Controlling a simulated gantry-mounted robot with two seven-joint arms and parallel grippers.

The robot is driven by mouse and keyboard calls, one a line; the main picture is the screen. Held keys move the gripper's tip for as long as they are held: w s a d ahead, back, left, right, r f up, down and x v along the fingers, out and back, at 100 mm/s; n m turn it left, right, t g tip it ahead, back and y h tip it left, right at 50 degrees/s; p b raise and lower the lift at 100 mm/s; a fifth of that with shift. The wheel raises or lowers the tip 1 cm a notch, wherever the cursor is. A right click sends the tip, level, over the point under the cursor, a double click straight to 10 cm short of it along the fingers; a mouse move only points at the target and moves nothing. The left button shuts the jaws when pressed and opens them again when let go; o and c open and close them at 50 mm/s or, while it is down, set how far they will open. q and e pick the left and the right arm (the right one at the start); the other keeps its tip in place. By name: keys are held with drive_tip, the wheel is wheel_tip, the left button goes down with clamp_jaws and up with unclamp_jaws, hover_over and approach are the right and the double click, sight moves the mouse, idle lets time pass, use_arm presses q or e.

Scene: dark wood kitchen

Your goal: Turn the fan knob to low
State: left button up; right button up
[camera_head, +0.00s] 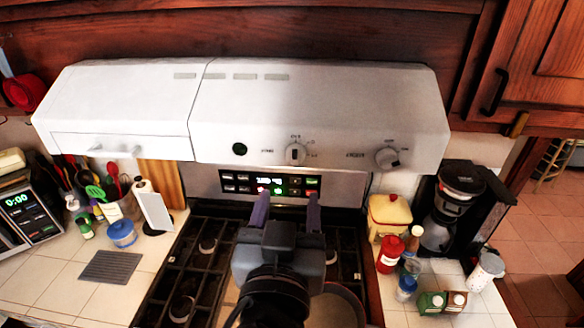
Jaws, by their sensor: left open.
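A white range hood (320,105) spans the upper middle of the head view. Two knobs sit on its front: a left knob (295,153) with small marks around it, and a right knob (387,158). The printed labels beside them are too small to read, so I cannot tell for sure which is the fan knob. My left gripper (286,212) is open and empty, its two purple fingers pointing up, below the left knob and apart from it. My right gripper is not in view.
A stove with black grates (192,260) and a lit control panel (268,185) lies under the hood. A pan (340,305) is partly hidden by my arm. Utensils and jars stand at left; a coffee maker (460,190) and bottles stand at right.

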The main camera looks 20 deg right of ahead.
sight(294, 164)
use_arm(q)
drive_tip(key=p+x, duration=0.3)
drive_tip(key=x, duration=0.5)
drive_tip(key=shift+w+r, duration=0.2)
drive_tip(key=shift+w, duration=0.05)
drive_tip(key=shift+p+x, duration=0.45)
drive_tip(key=shift+x, duration=0.4)
drive_tip(key=shift+f, duration=0.15)
drive_tip(key=shift+c, duration=0.4)
